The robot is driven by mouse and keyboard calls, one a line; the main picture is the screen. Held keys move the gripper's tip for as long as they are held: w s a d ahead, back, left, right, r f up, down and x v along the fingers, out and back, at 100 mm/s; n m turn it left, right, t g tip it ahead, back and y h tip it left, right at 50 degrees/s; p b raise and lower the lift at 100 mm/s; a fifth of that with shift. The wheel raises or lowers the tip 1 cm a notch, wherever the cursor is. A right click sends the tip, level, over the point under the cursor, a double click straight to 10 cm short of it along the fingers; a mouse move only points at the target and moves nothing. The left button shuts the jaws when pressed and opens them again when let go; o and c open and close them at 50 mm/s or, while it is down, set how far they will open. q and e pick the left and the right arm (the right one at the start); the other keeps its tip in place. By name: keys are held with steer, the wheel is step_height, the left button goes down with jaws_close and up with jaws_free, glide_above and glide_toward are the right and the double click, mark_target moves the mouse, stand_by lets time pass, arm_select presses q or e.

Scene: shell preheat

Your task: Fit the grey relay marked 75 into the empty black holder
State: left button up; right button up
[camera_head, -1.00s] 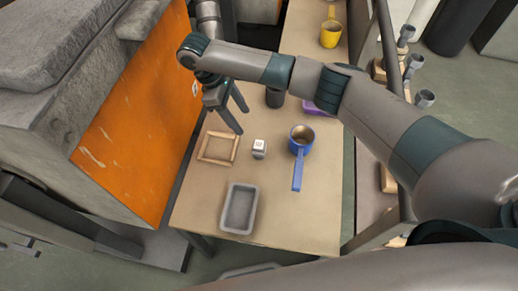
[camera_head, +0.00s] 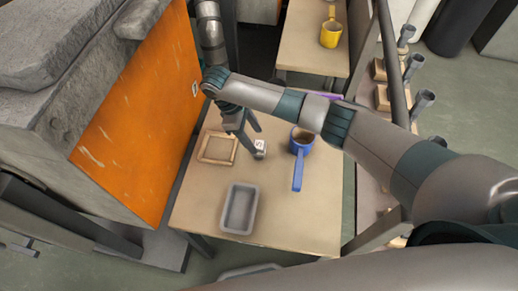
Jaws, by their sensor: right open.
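A small light grey block (camera_head: 260,147) with a dark mark on its top stands on the table, right of a wooden frame; the mark is too small to read. My right gripper (camera_head: 255,141) is open, with its fingertips close above and beside this block. I cannot tell whether they touch it. No black holder can be made out in this view. My left gripper is not in view.
The wooden frame (camera_head: 217,162) lies left of the block. A grey tray (camera_head: 230,227) lies nearer, and a blue long-handled cup (camera_head: 298,172) stands to the right. An orange panel (camera_head: 140,125) borders the table's left. A yellow cup (camera_head: 330,38) stands on the far table.

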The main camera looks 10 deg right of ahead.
mark_target(258, 145)
steer(key=shift+s+d+f+p, duration=0.15)
steer(key=shift+d+f+p, duration=0.1)
steer(key=shift+f+p, duration=0.25)
steer(key=shift+p+x, duration=0.35)
steer(key=shift+x, duration=1.65)
steer(key=shift+a, duration=0.1)
steer(key=c, duration=1.2)
